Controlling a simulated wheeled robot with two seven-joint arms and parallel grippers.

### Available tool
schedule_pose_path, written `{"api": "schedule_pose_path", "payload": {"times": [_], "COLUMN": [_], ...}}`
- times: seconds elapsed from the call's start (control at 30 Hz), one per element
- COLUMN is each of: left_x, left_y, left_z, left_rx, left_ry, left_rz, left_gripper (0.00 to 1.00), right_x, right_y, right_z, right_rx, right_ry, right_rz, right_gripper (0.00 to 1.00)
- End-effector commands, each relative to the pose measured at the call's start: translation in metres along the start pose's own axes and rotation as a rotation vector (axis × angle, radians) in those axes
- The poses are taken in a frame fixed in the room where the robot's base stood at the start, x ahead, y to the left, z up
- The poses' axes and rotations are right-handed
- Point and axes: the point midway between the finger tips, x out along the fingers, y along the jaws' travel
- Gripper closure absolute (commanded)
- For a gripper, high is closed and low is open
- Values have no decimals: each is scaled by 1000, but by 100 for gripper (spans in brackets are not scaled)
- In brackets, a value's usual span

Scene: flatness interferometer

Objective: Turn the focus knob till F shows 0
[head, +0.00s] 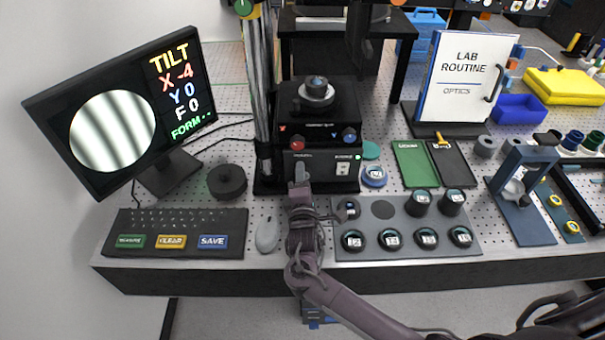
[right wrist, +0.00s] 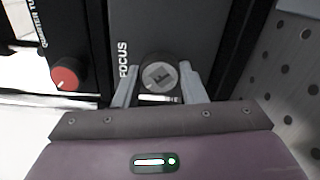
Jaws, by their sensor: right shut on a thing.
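The monitor (head: 125,110) at the left reads TILT, X -4, Y 0, F 0, and FORM with dashes. Its round field shows several broad, near-vertical dark and light bands. The dark interferometer (head: 318,130) stands at the middle of the bench. In the right wrist view, the focus knob (right wrist: 158,77), grey with an F on its face, sits beside the word FOCUS. My right gripper (right wrist: 160,88) is shut on this knob, one finger on each side. In the head view my right gripper (head: 301,178) is at the interferometer's front and covers the knob. My left gripper is not in view.
A red knob (right wrist: 66,75) sits close left of the focus knob; a blue knob (head: 349,135) is on the same instrument. A keyboard (head: 180,222), a mouse (head: 267,235) and a grey tray (head: 345,250) with several round pieces flank my right arm.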

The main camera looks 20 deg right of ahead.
Motion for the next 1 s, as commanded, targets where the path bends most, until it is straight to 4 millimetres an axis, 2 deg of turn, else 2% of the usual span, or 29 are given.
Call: {"api": "schedule_pose_path", "payload": {"times": [0.43, 0.47, 0.6, 0.87, 1.0], "left_x": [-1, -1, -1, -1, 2], "left_y": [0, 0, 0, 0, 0], "left_z": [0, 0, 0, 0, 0], "left_rx": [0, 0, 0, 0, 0], "left_ry": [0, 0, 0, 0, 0], "left_rz": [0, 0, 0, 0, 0], "left_gripper": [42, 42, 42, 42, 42], "right_x": [-1, -1, -1, -1, -12], "right_y": [-1, -1, -1, -1, -3], "right_z": [-1, -1, -1, 0, -1], "right_rx": [-11, -11, -10, -9, -8], "right_ry": [2, 3, 2, 1, 2], "right_rz": [-2, -2, -1, -1, -2], "right_gripper": [85, 59, 41, 41, 41]}}
